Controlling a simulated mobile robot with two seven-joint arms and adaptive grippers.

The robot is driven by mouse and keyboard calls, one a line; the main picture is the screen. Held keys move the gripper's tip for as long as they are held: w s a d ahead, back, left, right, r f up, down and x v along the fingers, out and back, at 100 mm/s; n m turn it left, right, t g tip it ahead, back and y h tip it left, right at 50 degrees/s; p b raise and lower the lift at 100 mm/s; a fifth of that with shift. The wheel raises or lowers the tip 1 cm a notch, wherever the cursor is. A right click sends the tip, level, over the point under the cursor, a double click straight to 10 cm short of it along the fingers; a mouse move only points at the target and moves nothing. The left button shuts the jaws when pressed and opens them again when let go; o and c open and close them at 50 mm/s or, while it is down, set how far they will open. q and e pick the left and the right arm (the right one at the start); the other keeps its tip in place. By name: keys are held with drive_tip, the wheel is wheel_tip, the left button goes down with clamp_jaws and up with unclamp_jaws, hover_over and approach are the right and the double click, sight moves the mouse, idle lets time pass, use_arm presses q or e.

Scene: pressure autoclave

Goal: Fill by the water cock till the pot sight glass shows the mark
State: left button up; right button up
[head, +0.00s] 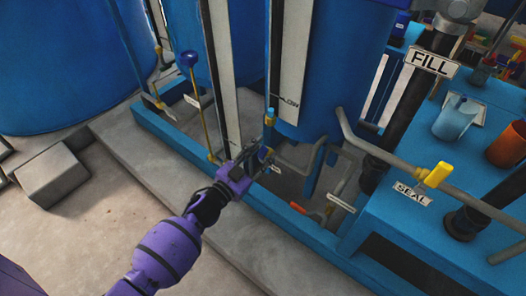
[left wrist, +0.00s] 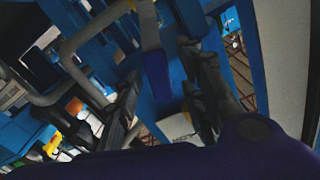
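My left gripper (head: 262,156) is low in front of the blue pot (head: 335,60), close to a small blue-handled fitting (head: 270,118). In the left wrist view its two dark fingers (left wrist: 165,100) stand apart, with a blue block-like handle (left wrist: 157,73) in the gap beyond them; I cannot tell whether they touch it. Tall white gauge strips with black edges (head: 294,55) stand before the pot; one bears a partly hidden label ending "LOW". No water level or mark can be read. Which handle is the water cock is not clear. My right gripper is not in view.
A "FILL" sign (head: 431,63) hangs on a black pipe. A yellow handle (head: 438,175) sits above a "SEAL" sign (head: 412,194). A blue frame edge (head: 285,220) and concrete block (head: 53,175) are nearby.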

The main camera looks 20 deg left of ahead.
use_arm(q)
drive_tip(key=v, duration=1.1)
drive_tip(key=shift+s+r, duration=0.1)
idle(6.8)
